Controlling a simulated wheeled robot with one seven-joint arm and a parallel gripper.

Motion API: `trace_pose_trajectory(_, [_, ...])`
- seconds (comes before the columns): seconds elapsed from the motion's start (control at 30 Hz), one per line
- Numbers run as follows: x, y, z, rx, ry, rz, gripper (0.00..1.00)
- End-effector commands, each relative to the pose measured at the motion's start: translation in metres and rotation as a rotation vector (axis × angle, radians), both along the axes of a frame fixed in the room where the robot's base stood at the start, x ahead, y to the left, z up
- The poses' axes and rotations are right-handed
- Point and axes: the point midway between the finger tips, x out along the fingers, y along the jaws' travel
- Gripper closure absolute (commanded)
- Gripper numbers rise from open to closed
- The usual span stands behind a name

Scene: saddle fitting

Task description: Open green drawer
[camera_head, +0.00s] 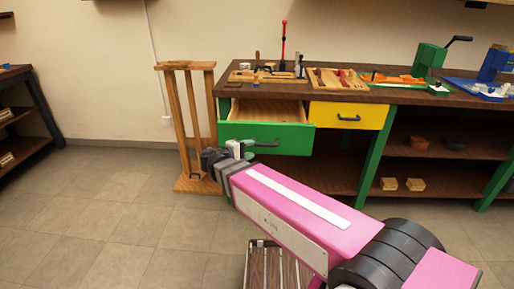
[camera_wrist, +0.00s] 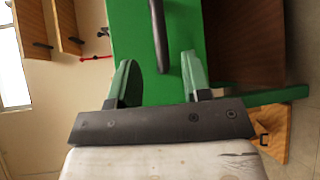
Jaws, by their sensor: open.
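The green drawer (camera_head: 290,139) sits at the left end of the workbench, under its top. It is pulled part way out, and its empty wooden inside (camera_head: 265,110) shows. Its dark bar handle (camera_head: 262,143) is on the front face. My gripper (camera_head: 243,150) is in front of the left part of the drawer front. In the wrist view my gripper (camera_wrist: 160,82) has its two green fingers apart, with nothing held between them. The drawer's dark handle (camera_wrist: 158,35) is just beyond the fingertips there, and the green drawer front (camera_wrist: 205,30) is behind it.
A yellow drawer (camera_head: 348,115) beside the green one is shut. A wooden stand (camera_head: 188,120) is close left of the drawer. Tools and trays cover the bench top (camera_head: 300,97). A slatted wooden piece (camera_head: 270,270) is below my arm. Floor to the left is clear.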

Motion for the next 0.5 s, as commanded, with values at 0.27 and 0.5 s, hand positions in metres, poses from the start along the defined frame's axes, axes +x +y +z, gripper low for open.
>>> trace_pose_trajectory(0.27, [-0.017, 0.019, 0.004, 0.001, 0.0, 0.0, 0.56])
trace_pose_trajectory(0.5, [-0.02, 0.021, 0.004, 0.001, 0.001, 0.0, 0.56])
